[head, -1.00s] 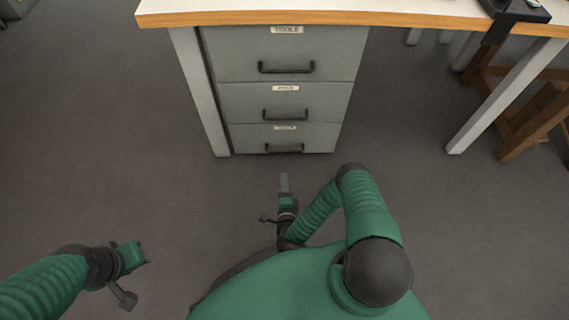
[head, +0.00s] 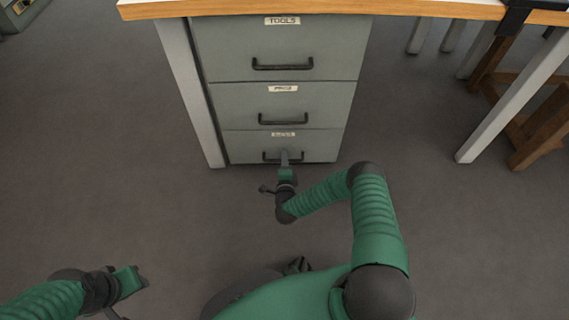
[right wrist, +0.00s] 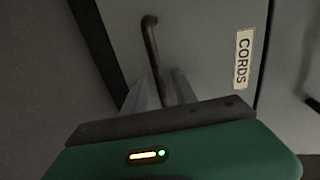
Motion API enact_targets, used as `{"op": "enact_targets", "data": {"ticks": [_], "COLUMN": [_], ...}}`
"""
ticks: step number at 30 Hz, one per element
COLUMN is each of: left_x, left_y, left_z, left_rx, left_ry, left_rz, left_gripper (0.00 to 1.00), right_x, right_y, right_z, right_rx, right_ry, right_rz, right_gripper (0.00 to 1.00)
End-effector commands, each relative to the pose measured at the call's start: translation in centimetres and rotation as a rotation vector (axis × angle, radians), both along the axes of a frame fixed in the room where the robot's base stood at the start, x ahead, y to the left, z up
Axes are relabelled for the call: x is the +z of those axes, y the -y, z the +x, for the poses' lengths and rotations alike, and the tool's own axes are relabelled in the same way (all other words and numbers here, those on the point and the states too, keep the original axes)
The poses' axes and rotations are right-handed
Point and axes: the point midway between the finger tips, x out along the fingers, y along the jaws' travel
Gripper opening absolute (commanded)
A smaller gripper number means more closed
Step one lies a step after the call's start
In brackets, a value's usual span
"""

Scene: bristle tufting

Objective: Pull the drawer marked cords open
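The cords drawer (head: 325,146) is the bottom one of the grey cabinet and looks closed. Its label is too small to read in the head view, but the right wrist view shows CORDS on the label (right wrist: 243,58). Its dark bar handle (right wrist: 152,45) also shows in the head view (head: 268,157), partly covered by my right gripper (head: 285,157). In the right wrist view the right fingers (right wrist: 160,93) are apart, one on each side of the handle bar. My left gripper (head: 138,280) is low at the left, far from the cabinet; its finger gap is unclear.
Two drawers, the TOOLS drawer (head: 220,60) and a middle drawer (head: 235,106), sit above, closed. The workbench top (head: 200,8) overhangs the cabinet. A bench leg (head: 190,95) stands close at its left. The floor (head: 130,190) in front is clear.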

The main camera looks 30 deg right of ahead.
Motion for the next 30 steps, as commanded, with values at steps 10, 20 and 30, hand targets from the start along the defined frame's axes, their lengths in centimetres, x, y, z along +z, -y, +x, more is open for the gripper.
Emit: {"op": "enact_targets", "data": {"ticks": [10, 20, 30], "left_x": [0.08, 0.07, 0.06], "left_y": [0.00, 0.00, 0.00], "left_z": [0.01, 0.00, 0.01], "left_rx": [0.000, 0.000, 0.000], "left_ry": [0.000, 0.000, 0.000], "left_rz": [0.000, 0.000, 0.000], "left_gripper": [0.36, 0.36, 0.36], "right_x": [0.04, -0.07, -0.16], "right_y": [-0.01, -0.05, -0.08], "right_z": [-0.03, -0.08, -0.12], "right_rx": [0.000, 0.000, 0.001], "right_ry": [0.000, -0.002, -0.003], "right_rz": [0.000, 0.001, 0.002], "right_gripper": [0.11, 0.00, 0.00]}}
